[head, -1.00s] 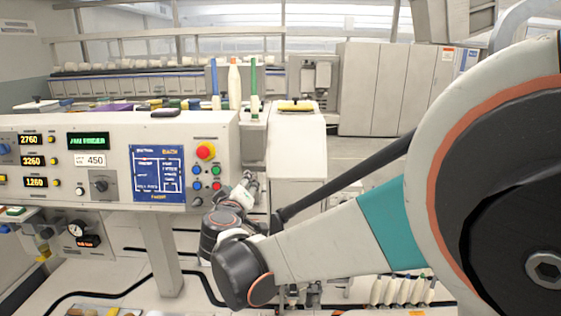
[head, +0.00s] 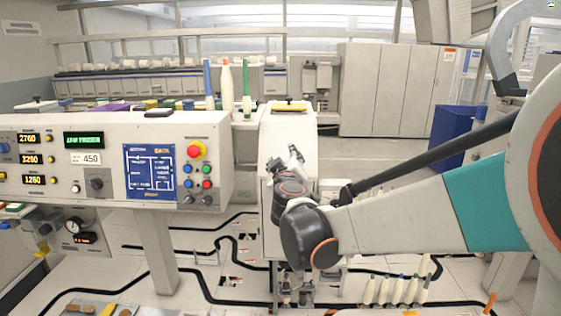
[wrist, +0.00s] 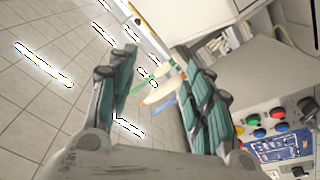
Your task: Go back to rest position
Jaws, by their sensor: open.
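My gripper (wrist: 157,85) is open in the wrist view, with its two teal-padded fingers apart and nothing held between them. Beyond the fingers, at a distance, the green, cream and blue bobbins show in the gap. In the head view my gripper (head: 284,160) is small, at the far end of my arm, in front of the white cabinet right of the control panel. My own wrist and forearm hide part of that cabinet. My arm stretches in from the right side.
The control panel (head: 75,180) with a red emergency button (head: 196,150) stands at left. Blue, cream and green bobbins (head: 227,85) stand upright behind it. Several pale bobbins (head: 397,290) stand low at lower right. A blue bin (head: 450,135) is at right. Open floor shows below the panel.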

